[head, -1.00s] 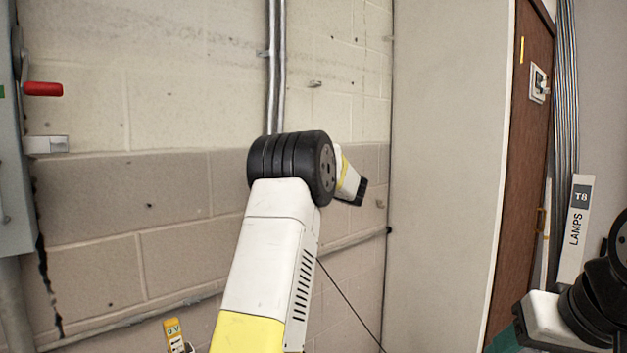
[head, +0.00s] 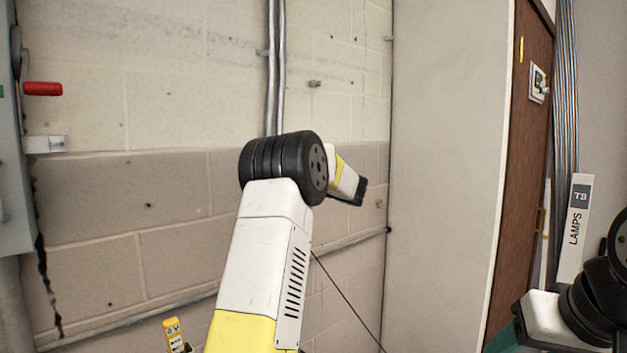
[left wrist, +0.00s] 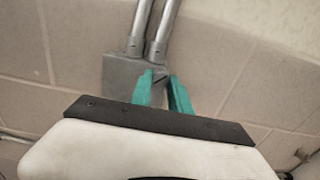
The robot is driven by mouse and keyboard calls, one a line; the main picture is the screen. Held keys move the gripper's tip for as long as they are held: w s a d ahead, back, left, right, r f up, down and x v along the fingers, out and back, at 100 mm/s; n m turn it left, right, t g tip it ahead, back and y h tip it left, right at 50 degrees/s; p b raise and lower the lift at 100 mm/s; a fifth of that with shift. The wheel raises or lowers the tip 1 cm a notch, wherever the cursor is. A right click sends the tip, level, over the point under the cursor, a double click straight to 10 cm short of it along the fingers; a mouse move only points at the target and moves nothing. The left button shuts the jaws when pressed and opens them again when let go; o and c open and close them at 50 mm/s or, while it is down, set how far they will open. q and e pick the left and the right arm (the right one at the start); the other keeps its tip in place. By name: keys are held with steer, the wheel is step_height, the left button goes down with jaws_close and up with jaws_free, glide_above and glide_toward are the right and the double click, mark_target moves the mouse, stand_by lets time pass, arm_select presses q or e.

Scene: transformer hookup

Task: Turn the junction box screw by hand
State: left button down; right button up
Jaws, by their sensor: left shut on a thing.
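In the left wrist view the grey junction box (left wrist: 122,75) is mounted on the block wall below two metal conduits. My left gripper (left wrist: 161,75) has its teal fingers against the front of the box, close together at the tips. A small dark part, seemingly the screw (left wrist: 159,79), shows between the fingertips; its head and slot are too small to make out. In the head view my left arm covers the box and the left gripper. A teal piece of my right gripper (head: 504,340) shows at the lower right; its jaws are not clear.
A grey cabinet (head: 12,190) with a red handle (head: 43,89) is on the left wall. A yellow tool (head: 174,334) stands at the bottom. A white panel (head: 445,160), a brown door (head: 520,170) and a lamp box (head: 574,225) are at the right.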

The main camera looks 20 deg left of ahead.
arm_select(q)
steer(key=shift+n, duration=0.5)
steer(key=c, duration=1.2)
jaws_free()
steer(key=v, duration=0.7)
steer(key=shift+s+d, duration=0.15)
steer(key=shift+d, duration=0.2)
